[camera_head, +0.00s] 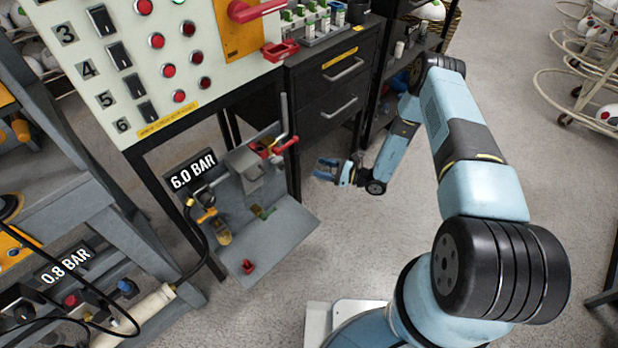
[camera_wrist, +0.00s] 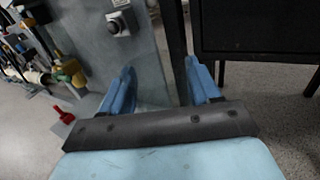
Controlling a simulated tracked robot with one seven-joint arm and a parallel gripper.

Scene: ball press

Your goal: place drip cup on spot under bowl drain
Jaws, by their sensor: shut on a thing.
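My gripper (camera_head: 325,170) is out to the right of the grey stand, away from it, beside the dark drawer cabinet. Its blue fingers (camera_wrist: 162,85) stand apart in the wrist view; the drip cup is not clearly seen between them. An amber bowl (camera_head: 222,235) hangs under a yellow-topped fitting at the left of the stand (camera_head: 285,228). The spot under its drain is not clearly visible. A small red piece (camera_head: 248,267) lies on the stand's front corner; it also shows in the wrist view (camera_wrist: 66,116).
The drawer cabinet (camera_head: 330,100) stands behind my gripper. A panel with numbered switches (camera_head: 145,55) rises above the stand. Open floor (camera_head: 350,240) lies right of the stand.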

